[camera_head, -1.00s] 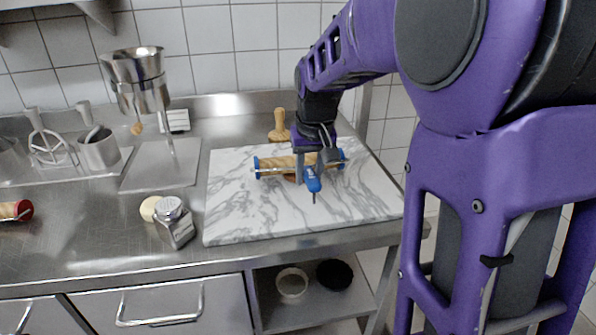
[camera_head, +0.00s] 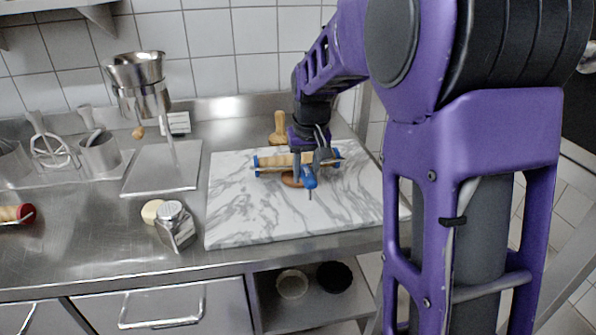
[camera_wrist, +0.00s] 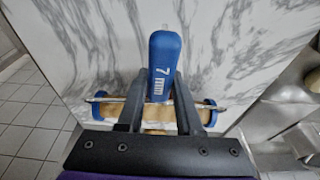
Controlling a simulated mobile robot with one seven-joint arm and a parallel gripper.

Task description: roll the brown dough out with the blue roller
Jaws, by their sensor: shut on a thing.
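The blue roller (camera_head: 268,160) has a pale wooden cylinder, blue ends and a blue handle, and lies crosswise over the marble board (camera_head: 240,215). My gripper (camera_head: 308,165) is shut on its handle. I cannot tell whether roller and dough touch.
A wooden stamp (camera_head: 280,128) stands behind the roller. Left of the board are a metal shaker (camera_head: 176,226), a pale disc (camera_head: 152,211), a funnel on a stand (camera_head: 140,85), a whisk (camera_head: 50,150) and a red-ended roller (camera_head: 17,213). The front left of the board is clear.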

